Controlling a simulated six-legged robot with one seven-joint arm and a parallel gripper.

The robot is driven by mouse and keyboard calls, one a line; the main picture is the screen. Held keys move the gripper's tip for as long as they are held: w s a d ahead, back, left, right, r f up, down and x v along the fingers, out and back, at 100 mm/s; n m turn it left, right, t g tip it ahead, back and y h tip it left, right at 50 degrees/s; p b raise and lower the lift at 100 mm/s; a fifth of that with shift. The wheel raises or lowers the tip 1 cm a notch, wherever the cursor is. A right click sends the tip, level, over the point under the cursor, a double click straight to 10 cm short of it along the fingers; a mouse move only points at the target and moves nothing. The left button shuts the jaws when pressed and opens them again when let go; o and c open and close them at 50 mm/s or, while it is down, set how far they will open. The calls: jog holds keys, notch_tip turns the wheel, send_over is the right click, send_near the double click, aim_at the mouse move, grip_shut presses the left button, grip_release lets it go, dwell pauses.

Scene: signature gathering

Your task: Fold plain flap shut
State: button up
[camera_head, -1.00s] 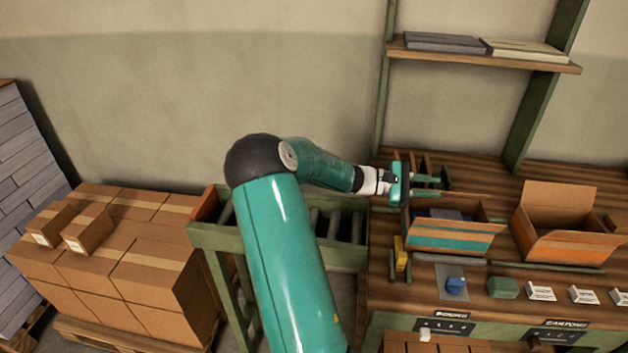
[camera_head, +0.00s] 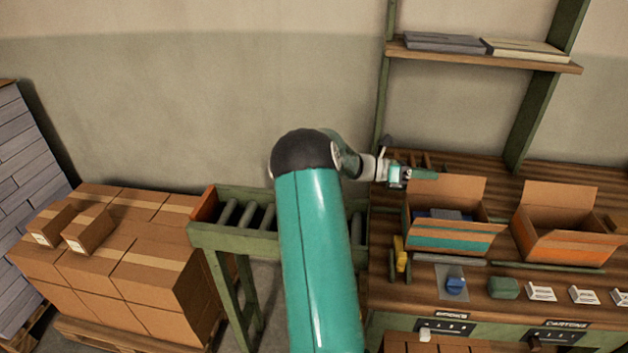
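An open brown carton with a teal stripe (camera_head: 455,241) stands on the bench at right, with grey and blue contents showing inside. Its plain brown back flap (camera_head: 462,188) stands upright. My gripper (camera_head: 425,174) is at the upper left corner of this flap, pointing right. Only one teal finger shows clearly, so its opening and any contact with the flap cannot be told. A second open carton with an orange stripe (camera_head: 566,245) stands to the right, its back flap also up.
Small blocks and white cards (camera_head: 541,293) lie along the bench front, with a blue piece (camera_head: 456,285) on a grey pad. A roller conveyor (camera_head: 235,237) and stacked cartons (camera_head: 150,275) are at left. A shelf (camera_head: 480,54) hangs above the bench.

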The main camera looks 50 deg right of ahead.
jog(key=v, duration=1.4)
jog(key=w+a+r+m+t, duration=0.1)
jog(key=a+r+t, duration=0.1)
jog(key=a, duration=0.4)
jog(key=w+a+r+m+t+y, duration=0.1)
jog(key=w+a+r+m+t, duration=0.1)
jog(key=a+t, duration=0.2)
jog(key=w+a+r+m+t+y, duration=0.1)
jog(key=a+t, duration=0.2)
jog(key=a, duration=0.7)
jog(key=shift+w+a+r+m, duration=0.2)
jog(key=shift+w+r+m, duration=0.05)
jog(key=shift+r+m, duration=0.15)
jog(key=s+a+r+m+t+y, duration=0.1)
jog(key=a+t, duration=0.3)
jog(key=a, duration=0.7)
jog(key=s+a+r+m+t+y, duration=0.1)
jog(key=s+a+m+t+y, duration=0.2)
jog(key=a, duration=0.8)
jog(key=s+a+m+t+y, duration=0.1)
jog(key=a+t, duration=0.4)
jog(key=a, duration=0.7)
jog(key=shift+s+r+m+y, duration=0.4)
jog(key=shift+m+y, duration=0.3)
jog(key=shift+y, duration=0.3)
